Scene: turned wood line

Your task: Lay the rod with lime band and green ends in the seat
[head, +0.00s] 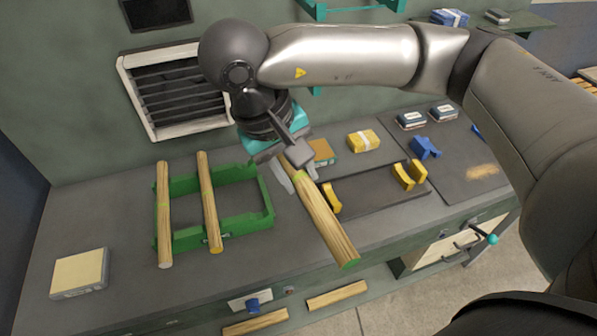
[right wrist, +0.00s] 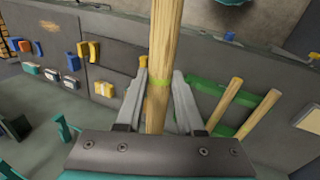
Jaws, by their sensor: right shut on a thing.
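My right gripper (head: 298,172) is shut on a wooden rod (head: 325,223) and holds it tilted above the bench. A green end (head: 350,264) shows at the rod's near end; its far end is hidden behind the gripper in the head view. In the right wrist view a lime band (right wrist: 158,83) shows on the rod between the fingers (right wrist: 158,95). The seat appears as yellow curved supports on a dark plate (head: 372,190): one at the left (head: 330,198), partly beside the rod, and a pair at the right (head: 408,176). No rod lies on them. My left gripper is out of view.
A green rack (head: 236,203) at the left holds two more rods (head: 163,215) (head: 209,202). A yellow box (head: 363,140), a brown box (head: 321,152) and a blue piece (head: 424,147) stand behind the plate. A cream box (head: 78,273) lies front left.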

